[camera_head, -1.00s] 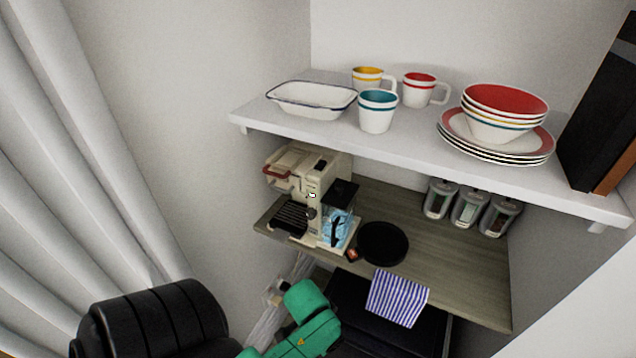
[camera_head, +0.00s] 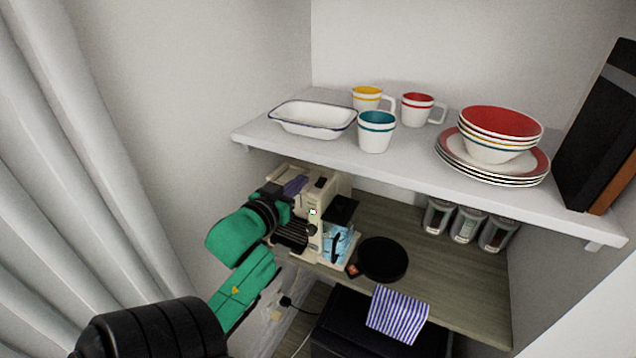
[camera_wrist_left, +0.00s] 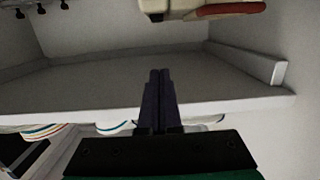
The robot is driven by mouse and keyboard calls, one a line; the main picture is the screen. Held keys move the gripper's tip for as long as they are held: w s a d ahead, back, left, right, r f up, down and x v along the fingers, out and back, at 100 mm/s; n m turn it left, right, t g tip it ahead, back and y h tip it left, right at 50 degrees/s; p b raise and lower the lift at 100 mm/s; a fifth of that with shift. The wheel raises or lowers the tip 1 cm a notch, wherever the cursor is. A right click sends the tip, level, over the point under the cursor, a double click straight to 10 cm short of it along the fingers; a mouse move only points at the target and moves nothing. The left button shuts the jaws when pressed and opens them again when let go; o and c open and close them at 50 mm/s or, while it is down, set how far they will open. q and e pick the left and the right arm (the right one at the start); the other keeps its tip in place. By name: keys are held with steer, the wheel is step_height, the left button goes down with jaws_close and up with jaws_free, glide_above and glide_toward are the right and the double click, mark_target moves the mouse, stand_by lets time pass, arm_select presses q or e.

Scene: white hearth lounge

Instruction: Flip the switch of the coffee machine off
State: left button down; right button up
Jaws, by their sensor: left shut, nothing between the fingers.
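The cream coffee machine (camera_head: 322,190) stands on the lower wooden shelf in the head view, partly hidden by my left arm. A small lit spot (camera_head: 313,212) shows on its front; I cannot make out the switch's position. My left gripper (camera_head: 296,186) is shut and empty, with its dark purple fingers over the machine's upper left part. I cannot tell whether they touch it. In the left wrist view, the closed fingers (camera_wrist_left: 160,80) point up the picture, with a gap between their tips and the machine (camera_wrist_left: 185,8) at the top edge. My right gripper is not in view.
The white upper shelf (camera_head: 270,143) overhangs the machine and holds cups, bowls and plates. A round black tray (camera_head: 383,259) lies right of the machine. Several jars (camera_head: 467,223) stand farther right. A striped cloth (camera_head: 398,313) hangs below. A wall is close on the left.

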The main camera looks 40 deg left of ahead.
mark_target(318, 188)
arm_select(q)
steer(key=b+x, duration=0.3)
steer(key=x, duration=0.5)
steer(key=shift+w+r+b, duration=0.15)
steer(key=shift+w+b, duration=0.2)
steer(key=shift+w, duration=0.05)
steer(key=f, duration=0.2)
steer(key=w+f, duration=0.1)
steer(key=f, duration=0.1)
steer(key=shift+a+p, duration=0.25)
steer(key=shift+p, duration=0.05)
steer(key=shift+f, duration=0.3)
